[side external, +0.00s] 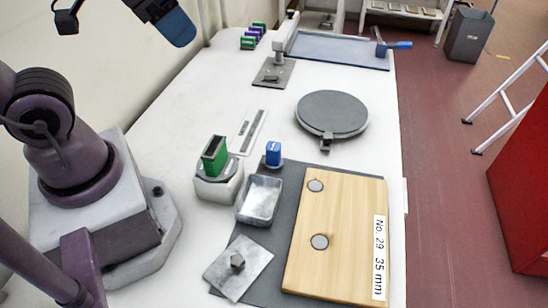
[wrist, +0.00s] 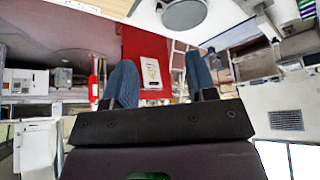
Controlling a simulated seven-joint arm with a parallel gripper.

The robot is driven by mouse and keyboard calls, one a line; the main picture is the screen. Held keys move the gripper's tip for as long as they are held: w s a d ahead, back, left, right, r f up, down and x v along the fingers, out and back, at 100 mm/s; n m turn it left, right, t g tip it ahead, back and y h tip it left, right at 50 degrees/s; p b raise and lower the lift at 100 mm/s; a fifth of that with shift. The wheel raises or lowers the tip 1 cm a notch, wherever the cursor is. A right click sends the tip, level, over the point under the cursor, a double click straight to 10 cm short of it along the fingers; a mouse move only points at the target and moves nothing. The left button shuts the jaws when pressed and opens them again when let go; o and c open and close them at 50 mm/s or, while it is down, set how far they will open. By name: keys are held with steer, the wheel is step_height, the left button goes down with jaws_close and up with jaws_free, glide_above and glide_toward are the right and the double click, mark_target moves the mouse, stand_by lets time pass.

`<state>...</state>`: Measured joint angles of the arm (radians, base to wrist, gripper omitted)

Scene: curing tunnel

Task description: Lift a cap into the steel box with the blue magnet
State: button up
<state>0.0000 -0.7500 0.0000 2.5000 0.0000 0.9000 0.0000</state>
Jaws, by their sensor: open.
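Two round grey caps, one at the back (side external: 315,186) and one nearer the front (side external: 320,242), lie on a light wooden board (side external: 350,215) marked "No. 29 35 mm". The open steel box (side external: 260,199) stands left of the board and looks empty. The blue magnet (side external: 273,153) stands upright on a small dark base just behind the box. My gripper (side external: 178,28) is high at the top left, far from the caps, box and magnet. The wrist view shows its two blue fingers (wrist: 161,82) spread apart with nothing between them.
A steel plate with a knob (side external: 237,265) lies in front of the box. A green block (side external: 214,156) stands in a white holder to the left. A dark round turntable (side external: 332,113) and a post on a plate (side external: 274,72) are farther back.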

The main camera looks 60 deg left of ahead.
steer(key=shift+o, duration=1.1)
